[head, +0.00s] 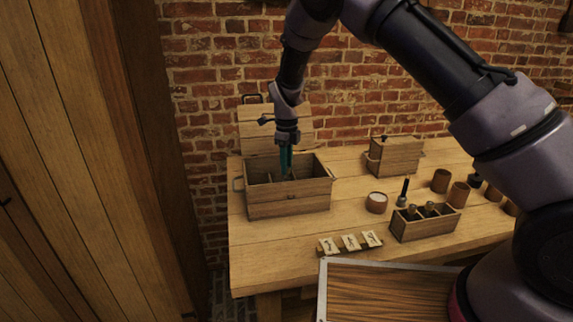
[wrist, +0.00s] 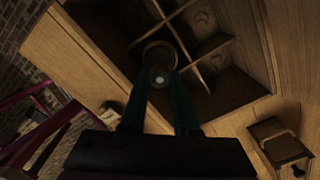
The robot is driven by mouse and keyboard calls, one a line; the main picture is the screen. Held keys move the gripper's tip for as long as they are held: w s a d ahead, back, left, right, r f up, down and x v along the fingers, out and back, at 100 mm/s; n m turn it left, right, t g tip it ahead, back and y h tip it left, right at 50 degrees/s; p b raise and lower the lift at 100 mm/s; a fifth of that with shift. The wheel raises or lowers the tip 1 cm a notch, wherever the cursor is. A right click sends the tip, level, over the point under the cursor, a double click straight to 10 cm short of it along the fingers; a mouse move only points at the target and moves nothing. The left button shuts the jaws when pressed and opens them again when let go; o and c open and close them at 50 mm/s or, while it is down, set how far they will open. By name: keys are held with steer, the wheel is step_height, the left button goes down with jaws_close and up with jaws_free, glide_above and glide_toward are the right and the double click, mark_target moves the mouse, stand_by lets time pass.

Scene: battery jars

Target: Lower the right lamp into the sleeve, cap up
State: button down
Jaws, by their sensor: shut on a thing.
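My gripper (head: 286,165) points down into the open, divided wooden box (head: 288,208) at the left of the table. In the wrist view my gripper (wrist: 160,88) is shut on the lamp (wrist: 160,77), a small dark round piece with a bright spot at its centre. A brownish round sleeve (wrist: 157,49) shows just beyond the lamp, by the crossing dividers. Lamp and sleeve overlap in this view, so I cannot tell how deep the lamp sits. In the head view the box wall and fingers mostly hide both.
A small rack (head: 426,228) with bulb-topped pieces, a dark upright piece (head: 403,191), a white-topped jar (head: 376,202) and brown cups (head: 458,195) stand to the right. A lidded box (head: 394,157) is behind. Marked cards (head: 349,242) lie in front.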

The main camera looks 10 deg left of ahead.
mark_target(286, 177)
steer(key=shift+f, duration=2.4)
stand_by(0.8)
steer(key=c, duration=0.6)
jaws_free()
steer(key=shift+r, duration=0.15)
